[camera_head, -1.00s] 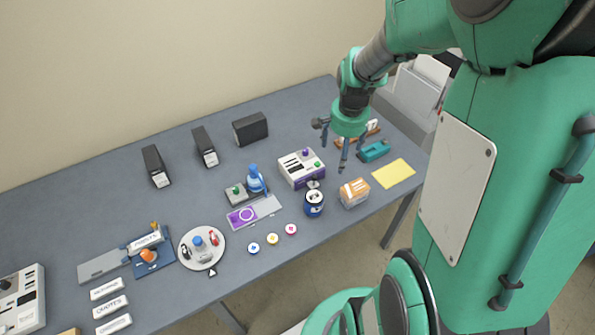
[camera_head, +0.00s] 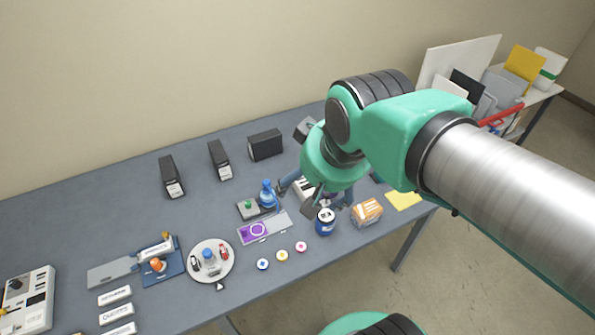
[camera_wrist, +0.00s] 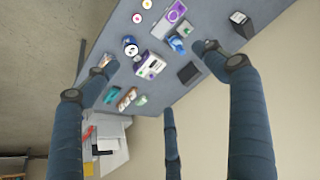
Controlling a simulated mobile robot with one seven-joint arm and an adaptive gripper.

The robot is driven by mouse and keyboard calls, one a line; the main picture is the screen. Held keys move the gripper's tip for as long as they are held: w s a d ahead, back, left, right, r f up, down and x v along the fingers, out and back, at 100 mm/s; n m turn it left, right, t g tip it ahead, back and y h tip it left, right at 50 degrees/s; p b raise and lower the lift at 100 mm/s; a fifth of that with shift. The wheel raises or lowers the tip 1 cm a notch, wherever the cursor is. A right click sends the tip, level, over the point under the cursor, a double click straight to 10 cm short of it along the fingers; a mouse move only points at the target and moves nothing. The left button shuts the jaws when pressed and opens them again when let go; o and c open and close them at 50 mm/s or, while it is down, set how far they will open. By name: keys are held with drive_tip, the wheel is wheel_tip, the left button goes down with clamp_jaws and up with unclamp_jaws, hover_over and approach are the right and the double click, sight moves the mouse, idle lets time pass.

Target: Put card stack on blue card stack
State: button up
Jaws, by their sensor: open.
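My gripper (camera_head: 316,198) is open and empty, its dark blue fingers spread above the right half of the table, over the white and purple machine. In the wrist view my gripper (camera_wrist: 157,78) shows its fingers apart with nothing between them. An orange and white block (camera_head: 367,213) that may be a banded card stack sits near the front edge, right of the blue can. White labelled cards (camera_head: 116,313) lie in a column at front left. A similar white labelled piece (camera_head: 155,247) lies on a grey and blue fixture (camera_head: 166,271). I cannot tell which is the blue card stack.
The blue can (camera_head: 325,222), a blue bottle (camera_head: 267,194), a purple-marked plate (camera_head: 258,230), a round white tray (camera_head: 225,252) and small discs (camera_head: 282,256) stand around mid-table. Dark boxes (camera_head: 265,145) stand at the back. The left rear tabletop is clear.

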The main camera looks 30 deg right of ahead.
drive_tip(key=shift+s+a+r+n, duration=0.25)
drive_tip(key=shift+s+a+n, duration=0.15)
drive_tip(key=shift+s, duration=0.25)
drive_tip(key=shift+s+a+r+n, duration=0.2)
drive_tip(key=shift+s+a+n, duration=0.1)
drive_tip(key=shift+s+a, duration=0.25)
drive_tip(key=shift+d+f, duration=0.1)
wheel_tip(320, 180, down, 6)
drive_tip(key=b, duration=0.5)
drive_tip(key=shift+r+b, duration=0.25)
drive_tip(key=shift+b, duration=0.15)
